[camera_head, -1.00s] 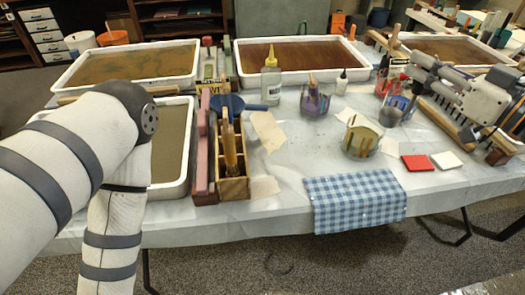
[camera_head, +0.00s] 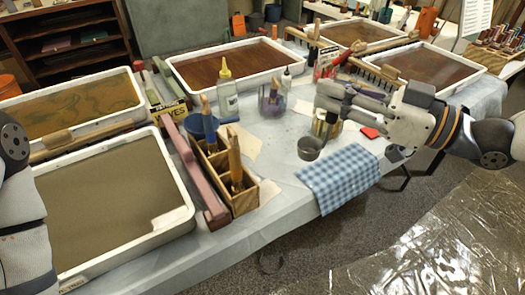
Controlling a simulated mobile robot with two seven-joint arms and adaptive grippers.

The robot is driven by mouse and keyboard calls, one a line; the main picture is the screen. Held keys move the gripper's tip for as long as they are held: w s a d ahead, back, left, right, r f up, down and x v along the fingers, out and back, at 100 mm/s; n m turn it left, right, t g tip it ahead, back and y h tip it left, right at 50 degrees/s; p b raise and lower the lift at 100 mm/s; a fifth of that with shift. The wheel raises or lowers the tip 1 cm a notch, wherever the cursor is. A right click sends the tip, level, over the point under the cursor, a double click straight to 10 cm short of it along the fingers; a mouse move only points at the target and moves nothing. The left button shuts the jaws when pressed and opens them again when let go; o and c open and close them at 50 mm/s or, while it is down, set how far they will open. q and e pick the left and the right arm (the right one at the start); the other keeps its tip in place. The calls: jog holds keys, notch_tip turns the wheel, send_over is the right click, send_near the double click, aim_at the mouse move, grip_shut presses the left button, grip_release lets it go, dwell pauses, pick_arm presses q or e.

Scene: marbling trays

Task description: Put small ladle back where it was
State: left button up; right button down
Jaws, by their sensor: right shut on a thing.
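My right gripper (camera_head: 330,102) reaches in from the right above the table, fingers pointing left. It is shut on the small ladle (camera_head: 310,149). The ladle's round grey bowl hangs below and left of the fingers, in front of a glass jar with a yellowish band (camera_head: 322,129). The handle is mostly hidden by the gripper and the jar. I cannot tell whether the bowl touches the table. My left arm shows at the left edge; its gripper is out of view.
A wooden caddy (camera_head: 244,201) holds brushes, with a blue ladle (camera_head: 202,126) at its back. A checked cloth (camera_head: 340,178) lies at the front edge.

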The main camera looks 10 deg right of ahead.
jog(key=w+a+f+b, duration=0.4)
jog(key=w+f+b, duration=0.1)
jog(key=w+f, duration=0.8)
jog(key=shift+f+b, duration=0.2)
jog(key=shift+b, duration=0.1)
jog(key=c, duration=1.6)
grip_release()
pick_arm(q)
jog(key=s+f+g, duration=0.2)
jog(key=s+f, duration=0.5)
jog(key=shift+g, duration=0.4)
pick_arm(e)
jog(key=shift+o, duration=0.2)
pick_arm(q)
jog(key=shift+d+r, duration=0.1)
pick_arm(e)
jog(key=shift+r, duration=0.15)
pick_arm(q)
jog(key=shift+t, duration=0.6)
jog(key=w+r+p, duration=0.2)
jog(key=w+r, duration=0.1)
jog(key=shift+r+p, duration=0.1)
jog(key=shift+p, duration=0.3)
pick_arm(e)
jog(key=v, duration=1.2)
